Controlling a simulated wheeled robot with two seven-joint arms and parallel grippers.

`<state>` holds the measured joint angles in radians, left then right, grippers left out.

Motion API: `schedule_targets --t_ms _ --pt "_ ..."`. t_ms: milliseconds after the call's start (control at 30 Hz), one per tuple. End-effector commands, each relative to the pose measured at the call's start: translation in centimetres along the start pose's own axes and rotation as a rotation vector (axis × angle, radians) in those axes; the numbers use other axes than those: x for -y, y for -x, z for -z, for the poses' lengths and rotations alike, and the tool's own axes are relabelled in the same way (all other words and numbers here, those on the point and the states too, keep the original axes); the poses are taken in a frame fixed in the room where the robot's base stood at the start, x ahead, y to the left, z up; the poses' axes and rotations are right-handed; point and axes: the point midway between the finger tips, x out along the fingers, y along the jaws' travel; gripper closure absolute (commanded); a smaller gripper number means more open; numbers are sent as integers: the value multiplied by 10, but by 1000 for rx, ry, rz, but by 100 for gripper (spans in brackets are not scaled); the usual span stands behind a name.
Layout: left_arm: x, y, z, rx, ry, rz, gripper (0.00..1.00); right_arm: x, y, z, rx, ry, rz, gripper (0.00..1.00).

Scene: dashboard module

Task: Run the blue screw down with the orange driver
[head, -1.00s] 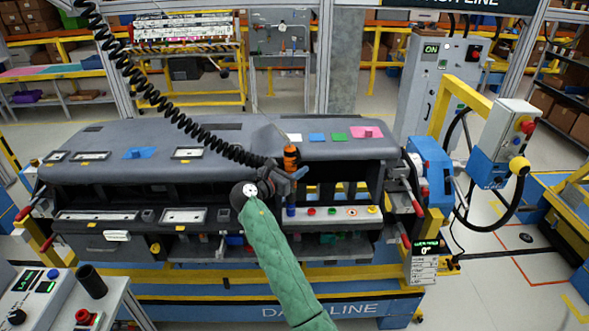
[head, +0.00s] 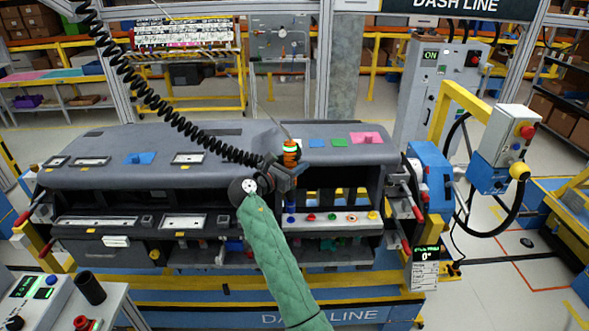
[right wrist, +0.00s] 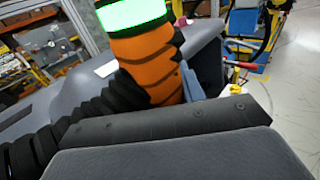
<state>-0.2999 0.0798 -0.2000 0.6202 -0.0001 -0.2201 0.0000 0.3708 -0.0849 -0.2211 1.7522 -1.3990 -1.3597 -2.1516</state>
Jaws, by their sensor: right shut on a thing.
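The orange driver (head: 291,158) stands roughly upright, with a black coiled cable (head: 180,124) running to it. A bright green band shows near its top; the green band (right wrist: 133,12) and orange body (right wrist: 150,62) fill much of the right wrist view. My right gripper (head: 285,180) is shut on the driver. Below it, the blue screw (head: 291,218) is at the left end of a row of coloured screws on the dashboard ledge. The driver's lower end is in line above the blue screw; I cannot tell whether they touch. My left gripper is not in view.
The grey dashboard module (head: 95,150) spans the workstation. Red (head: 311,217), green (head: 331,216) and yellow (head: 372,215) screws sit to the right on the same ledge. Coloured pads lie on top. A blue clamp unit (head: 430,178) stands at the right end.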

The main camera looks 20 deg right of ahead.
Motion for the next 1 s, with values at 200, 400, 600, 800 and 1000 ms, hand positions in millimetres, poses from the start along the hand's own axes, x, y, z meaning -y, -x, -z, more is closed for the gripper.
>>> schedule_targets --t_ms 200,400,600,800,1000 --pt "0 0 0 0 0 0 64 0 0 -11 1 -2 1 100" --pt "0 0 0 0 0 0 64 0 0 -19 1 -2 1 100" --pt "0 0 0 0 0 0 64 0 0 -23 0 -2 1 100" --pt "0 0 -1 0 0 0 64 0 0 -23 0 -1 1 100" --pt "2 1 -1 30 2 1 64 -9 2 -29 -4 1 -57 100"
